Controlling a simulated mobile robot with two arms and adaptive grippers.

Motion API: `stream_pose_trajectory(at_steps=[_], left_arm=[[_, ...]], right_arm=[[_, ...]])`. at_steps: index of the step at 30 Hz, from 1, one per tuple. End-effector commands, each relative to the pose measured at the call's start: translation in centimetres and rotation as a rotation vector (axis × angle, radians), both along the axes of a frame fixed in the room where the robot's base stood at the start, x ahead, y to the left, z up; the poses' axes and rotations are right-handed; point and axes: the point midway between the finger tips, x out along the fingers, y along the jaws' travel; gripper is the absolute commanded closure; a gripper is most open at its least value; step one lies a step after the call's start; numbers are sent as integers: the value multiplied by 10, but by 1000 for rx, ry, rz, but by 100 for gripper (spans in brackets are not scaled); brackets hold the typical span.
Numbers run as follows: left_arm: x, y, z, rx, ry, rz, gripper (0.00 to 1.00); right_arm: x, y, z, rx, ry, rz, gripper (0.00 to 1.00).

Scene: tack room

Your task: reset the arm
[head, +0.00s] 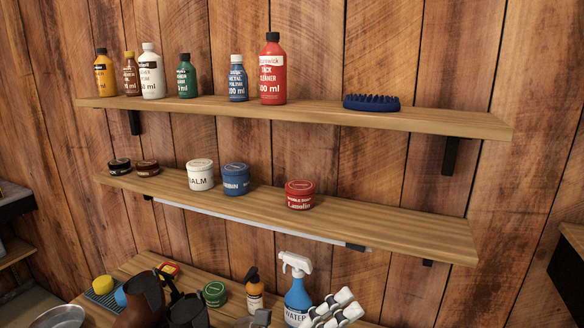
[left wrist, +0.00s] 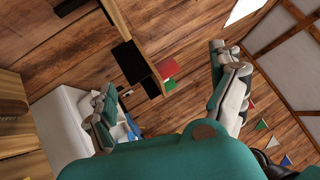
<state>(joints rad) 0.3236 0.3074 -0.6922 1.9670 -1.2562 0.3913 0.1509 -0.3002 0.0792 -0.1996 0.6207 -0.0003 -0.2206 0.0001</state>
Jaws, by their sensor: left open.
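My left gripper (left wrist: 165,100) is open and empty in the left wrist view. In the head view, pale jointed parts that look like gripper fingers (head: 335,308) show at the bottom edge, just right of a blue spray bottle (head: 298,302). They look like part of my right gripper, but most of it is cut off, and I cannot tell whether it is open. No object is visible in either gripper.
The upper shelf (head: 420,118) holds several bottles and a blue brush (head: 371,102). The lower shelf (head: 400,222) holds several tins. A bench (head: 232,268) below carries a sponge (head: 103,285), a green tin (head: 214,293) and bottles. A white box-like thing (left wrist: 62,125) shows in the left wrist view.

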Motion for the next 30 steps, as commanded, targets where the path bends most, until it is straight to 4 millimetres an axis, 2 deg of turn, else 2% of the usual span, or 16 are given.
stream_pose_trajectory(at_steps=[2, 5, 6, 8, 9, 11, 14, 15, 18, 21, 24, 30], left_arm=[[21, 36, 15, -198, 157, 156, 6], [48, 92, 10, -405, 372, 363, 6], [57, 116, 0, -476, 465, 448, 6], [64, 150, -21, -568, 607, 570, 6], [66, 171, -38, -619, 702, 648, 6], [63, 200, -67, -679, 842, 760, 6], [46, 239, -120, -750, 1081, 934, 6], [34, 251, -141, -766, 1175, 998, 6], [-3, 274, -191, -783, 1409, 1146, 6], [-43, 287, -227, -773, 1605, 1256, 6], [-80, 292, -251, -745, 1764, 1337, 6], [-145, 295, -279, -672, 2018, 1448, 6]], right_arm=[[0, 0, 0, 0, 0, 0, 11], [0, 0, 0, 0, 0, 0, 11], [0, 0, 0, 0, 0, 0, 11], [0, 0, 0, 0, 0, 0, 11], [0, 0, 0, 0, 0, 0, 11], [0, 0, 0, 0, 0, 0, 11], [0, 0, 0, 0, 0, 0, 11], [0, 0, 0, 0, 0, 0, 11], [0, 0, 0, 0, 0, 0, 11], [0, 0, 0, 0, 0, 0, 11], [0, 0, 0, 0, 0, 0, 11], [0, 0, 0, 0, 0, 0, 11]])
